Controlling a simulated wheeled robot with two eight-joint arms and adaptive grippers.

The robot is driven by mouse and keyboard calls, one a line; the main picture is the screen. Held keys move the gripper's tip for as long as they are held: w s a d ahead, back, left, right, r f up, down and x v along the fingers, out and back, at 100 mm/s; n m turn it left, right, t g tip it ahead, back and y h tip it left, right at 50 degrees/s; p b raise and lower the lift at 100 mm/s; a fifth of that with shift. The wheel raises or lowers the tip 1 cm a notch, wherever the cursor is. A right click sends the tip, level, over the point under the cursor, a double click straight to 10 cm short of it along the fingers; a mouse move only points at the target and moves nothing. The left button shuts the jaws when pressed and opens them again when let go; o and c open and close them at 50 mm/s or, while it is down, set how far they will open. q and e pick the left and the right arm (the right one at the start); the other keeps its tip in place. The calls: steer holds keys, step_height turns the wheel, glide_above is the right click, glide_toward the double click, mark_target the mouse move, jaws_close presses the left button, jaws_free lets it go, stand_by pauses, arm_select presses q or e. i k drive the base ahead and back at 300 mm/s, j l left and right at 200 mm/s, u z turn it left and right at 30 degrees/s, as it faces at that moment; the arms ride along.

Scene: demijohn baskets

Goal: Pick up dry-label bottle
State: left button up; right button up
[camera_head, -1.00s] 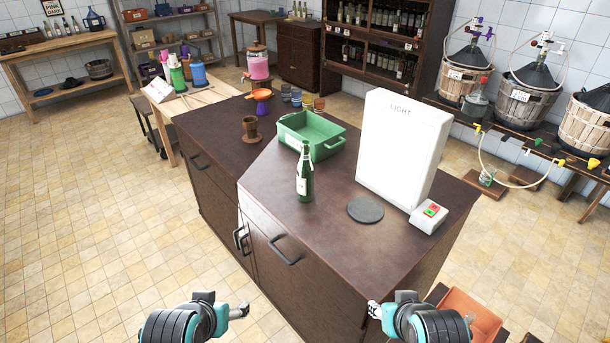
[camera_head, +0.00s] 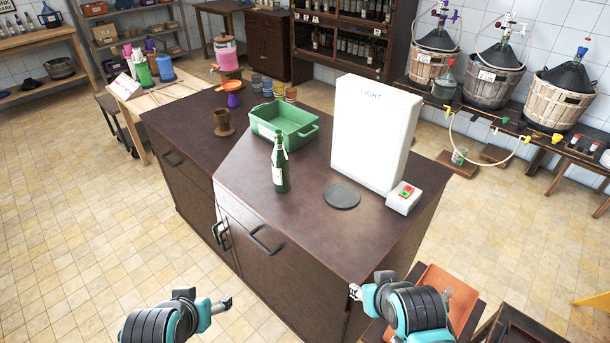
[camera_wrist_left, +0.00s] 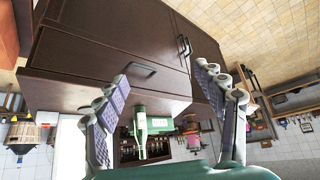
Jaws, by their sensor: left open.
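A green glass bottle (camera_head: 280,164) with a pale label stands upright on the dark brown counter (camera_head: 300,219), in front of a green tub. It also shows upside down in the left wrist view (camera_wrist_left: 140,125), between my fingers in the picture but well away from them. I cannot read its label. My left gripper (camera_head: 224,302) is in front of the counter at the lower left. In the left wrist view its fingers (camera_wrist_left: 165,90) are spread apart and empty. My right gripper (camera_head: 355,291) is near the counter's front right corner. Its fingers are too small to judge.
The green tub (camera_head: 284,127) stands behind the bottle. A white light box (camera_head: 374,135), a dark round disc (camera_head: 341,196) and a switch box (camera_head: 404,198) are right of it. A brown cup (camera_head: 222,120) stands at the left. The counter's front strip is clear.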

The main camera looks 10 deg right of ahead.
mark_target(280, 158)
steer(key=i+j, duration=0.25)
steer(key=j, duration=0.15)
steer(key=i+j+z, duration=0.1)
steer(key=j, duration=0.3)
steer(key=i+j, duration=0.35)
steer(key=i+j+z, duration=0.1)
steer(key=j, duration=0.35)
steer(key=i+j+z, duration=0.1)
steer(key=z, duration=1.75)
steer(key=i+j, duration=0.05)
